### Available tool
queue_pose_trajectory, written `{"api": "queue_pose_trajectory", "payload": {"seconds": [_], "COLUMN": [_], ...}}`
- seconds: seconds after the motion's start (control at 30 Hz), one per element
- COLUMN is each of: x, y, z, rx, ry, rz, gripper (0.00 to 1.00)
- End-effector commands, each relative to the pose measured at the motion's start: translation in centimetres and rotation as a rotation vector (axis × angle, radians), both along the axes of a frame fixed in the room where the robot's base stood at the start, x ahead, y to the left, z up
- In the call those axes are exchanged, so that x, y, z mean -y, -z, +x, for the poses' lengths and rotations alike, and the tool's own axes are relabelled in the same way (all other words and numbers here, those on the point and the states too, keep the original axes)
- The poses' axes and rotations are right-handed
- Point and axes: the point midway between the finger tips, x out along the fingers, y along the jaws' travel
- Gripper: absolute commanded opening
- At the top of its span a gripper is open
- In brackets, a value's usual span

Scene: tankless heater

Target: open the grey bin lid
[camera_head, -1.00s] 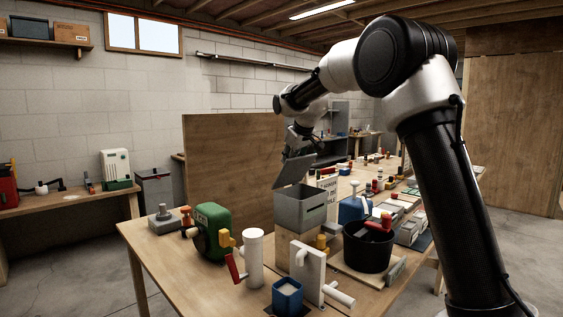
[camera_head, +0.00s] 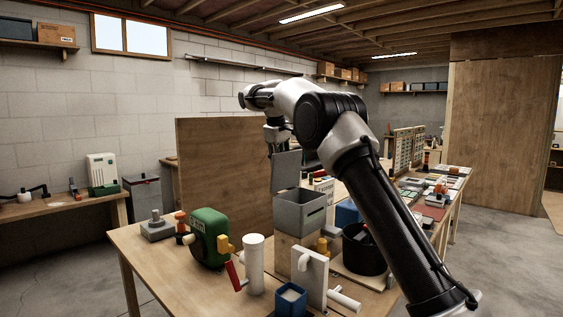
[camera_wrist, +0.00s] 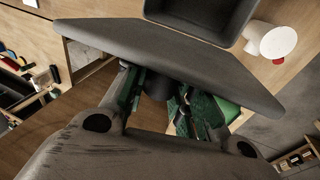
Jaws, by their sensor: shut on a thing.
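The grey bin (camera_head: 300,213) stands on a wooden block on the workbench. Its grey lid (camera_head: 286,171) is raised and stands nearly upright at the bin's back left edge. My gripper (camera_head: 276,150) is at the lid's upper edge, partly hidden behind it. In the wrist view the lid (camera_wrist: 165,50) crosses the frame as a dark slab, with the open bin (camera_wrist: 205,15) beyond it. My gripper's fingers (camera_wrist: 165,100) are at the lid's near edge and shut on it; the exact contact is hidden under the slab.
A green tank (camera_head: 209,236), a white cylinder (camera_head: 254,262), a white panel with pipes (camera_head: 310,275) and a blue cup (camera_head: 289,298) stand close around the bin. A black pot (camera_head: 362,250) is to its right. A tall wooden board (camera_head: 222,170) rises behind.

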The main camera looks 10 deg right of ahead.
Motion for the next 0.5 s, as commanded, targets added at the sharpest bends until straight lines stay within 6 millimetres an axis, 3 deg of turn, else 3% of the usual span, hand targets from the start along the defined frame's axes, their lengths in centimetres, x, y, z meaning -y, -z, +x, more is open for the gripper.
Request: {"api": "queue_pose_trajectory", "payload": {"seconds": [0.5], "x": [-0.21], "y": [0.12], "z": [0.35], "rx": [-0.076], "ry": [0.002], "rz": [-0.055], "gripper": [0.00]}}
